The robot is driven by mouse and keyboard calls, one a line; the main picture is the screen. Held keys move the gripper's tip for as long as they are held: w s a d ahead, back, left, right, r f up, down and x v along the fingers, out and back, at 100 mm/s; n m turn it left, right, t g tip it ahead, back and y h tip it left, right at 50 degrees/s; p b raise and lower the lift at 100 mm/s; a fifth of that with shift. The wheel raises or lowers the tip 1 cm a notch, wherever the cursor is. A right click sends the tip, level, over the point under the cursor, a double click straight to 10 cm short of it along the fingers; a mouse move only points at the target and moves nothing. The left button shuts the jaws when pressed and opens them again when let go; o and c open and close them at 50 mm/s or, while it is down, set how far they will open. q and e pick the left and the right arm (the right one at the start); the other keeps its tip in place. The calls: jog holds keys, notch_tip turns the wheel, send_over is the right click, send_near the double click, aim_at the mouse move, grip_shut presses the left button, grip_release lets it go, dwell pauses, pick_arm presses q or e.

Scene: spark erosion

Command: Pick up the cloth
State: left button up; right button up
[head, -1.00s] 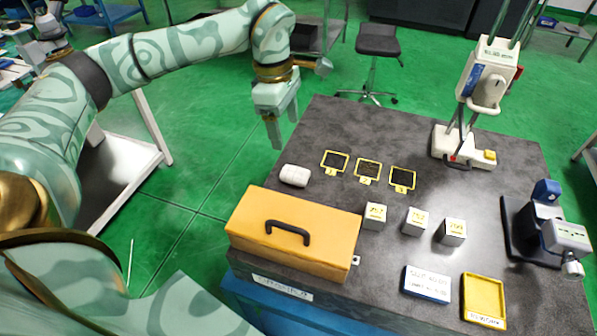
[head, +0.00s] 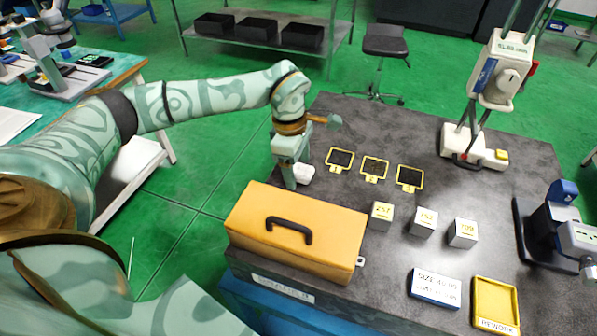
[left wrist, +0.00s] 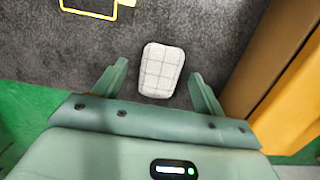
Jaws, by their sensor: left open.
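The cloth (head: 305,174) is a small white folded pad lying on the dark table near its left edge. In the left wrist view the cloth (left wrist: 162,70) shows a grid pattern and lies ahead of and between my open fingers. My left gripper (head: 291,183) is low over the table at the cloth and partly hides it in the head view. Its fingers (left wrist: 158,80) are apart, one on each side of the cloth's near end, with gaps on both sides. Whether the fingertips touch the table is unclear. My right gripper is not in view.
A yellow toolbox (head: 296,240) with a black handle stands close to the gripper on the near side. Yellow-framed squares (head: 374,169) lie to the right of the cloth. Several marked blocks (head: 424,221), a yellow tray (head: 495,303) and a white machine (head: 473,145) stand further right.

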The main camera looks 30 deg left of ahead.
aim_at(300, 168)
pick_arm(q)
jog(key=c, duration=1.1)
jog(key=shift+o, duration=0.2)
jog(key=shift+r, duration=0.45)
notch_tip(300, 168, up, 3)
jog(key=shift+f+p, duration=0.1)
jog(key=shift+p, duration=0.4)
jog(key=s+d+r, duration=0.2)
jog(key=s+r, duration=0.1)
jog(key=s+d+r+p, duration=0.1)
jog(key=s+d+r, duration=0.1)
jog(key=s+r, duration=0.1)
jog(key=s+d+r+p, duration=0.1)
jog(key=s+d+r, duration=0.1)
jog(key=s, duration=0.3)
jog(key=shift+r, duration=0.4)
jog(key=shift+s+d+r, duration=0.3)
jog(key=shift+s+d, duration=0.05)
jog(key=shift+s, duration=0.3)
